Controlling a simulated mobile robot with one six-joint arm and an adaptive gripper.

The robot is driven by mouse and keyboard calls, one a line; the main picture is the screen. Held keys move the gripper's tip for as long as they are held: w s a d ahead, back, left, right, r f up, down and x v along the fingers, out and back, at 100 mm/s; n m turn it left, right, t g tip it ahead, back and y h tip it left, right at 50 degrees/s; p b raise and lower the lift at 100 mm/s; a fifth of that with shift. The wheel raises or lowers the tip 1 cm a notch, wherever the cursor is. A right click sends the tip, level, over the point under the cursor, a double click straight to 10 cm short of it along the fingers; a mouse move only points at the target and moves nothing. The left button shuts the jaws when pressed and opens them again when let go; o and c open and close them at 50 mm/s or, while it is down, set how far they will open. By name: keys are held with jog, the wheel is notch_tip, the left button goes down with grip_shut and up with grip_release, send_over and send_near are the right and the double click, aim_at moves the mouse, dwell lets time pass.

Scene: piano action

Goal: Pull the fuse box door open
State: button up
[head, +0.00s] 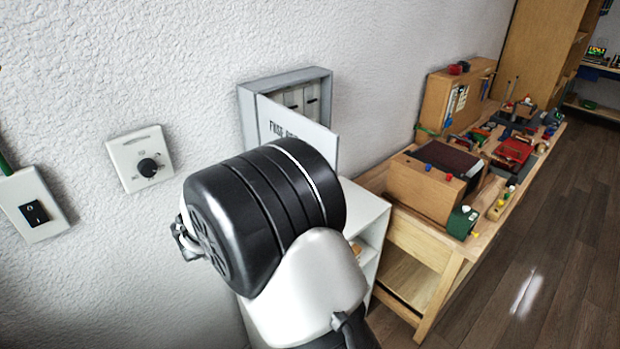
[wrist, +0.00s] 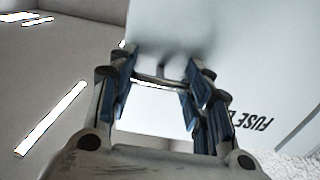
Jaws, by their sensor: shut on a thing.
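The fuse box (head: 248,112) is a grey metal frame on the wall in the head view. Its pale door (head: 316,138), lettered "FUSE", stands partly open, and light fuse modules (head: 292,99) show behind it. My arm covers the door's lower part there and hides my gripper. In the wrist view the door (wrist: 235,65) fills the top and right, with its lettering upside down. My gripper (wrist: 160,78) is at the door's face, its blue-padded fingers shut on the door's handle (wrist: 158,82). The exact contact is blurred.
A dial plate (head: 141,158) and a switch plate (head: 34,207) are on the wall at left. A white shelf unit (head: 365,215) stands below the box. A wooden workbench (head: 445,268) with several tools and boxes runs along the wall at right. The wooden floor (head: 545,270) is clear.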

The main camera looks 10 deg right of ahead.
jog(key=shift+o, duration=0.2)
jog(key=shift+r, duration=0.15)
jog(key=o, duration=1.5)
jog(key=v, duration=1.2)
